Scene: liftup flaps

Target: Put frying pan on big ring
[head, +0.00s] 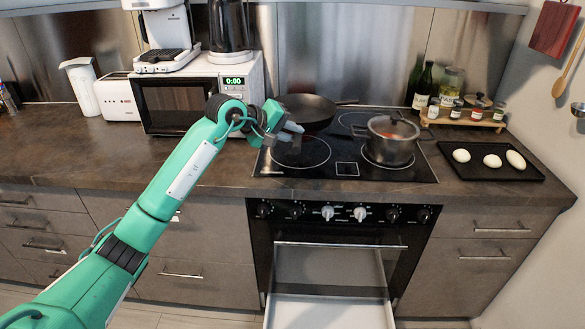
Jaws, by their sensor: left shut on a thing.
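The dark frying pan (312,108) is at the back left of the black cooktop (345,184), its handle toward the right. My left gripper (291,132) is at the pan's near left rim, shut on the pan's edge; the exact contact is small and partly hidden by the gripper. The big ring (312,160) is the large marked circle at the front left of the cooktop. It is bare, just below my left gripper in the picture. My right gripper is not in view.
A steel pot (388,150) stands on the front right ring. A microwave (190,97) is left of the cooktop. A black tray (490,172) with eggs and a spice rack (463,121) are at the right.

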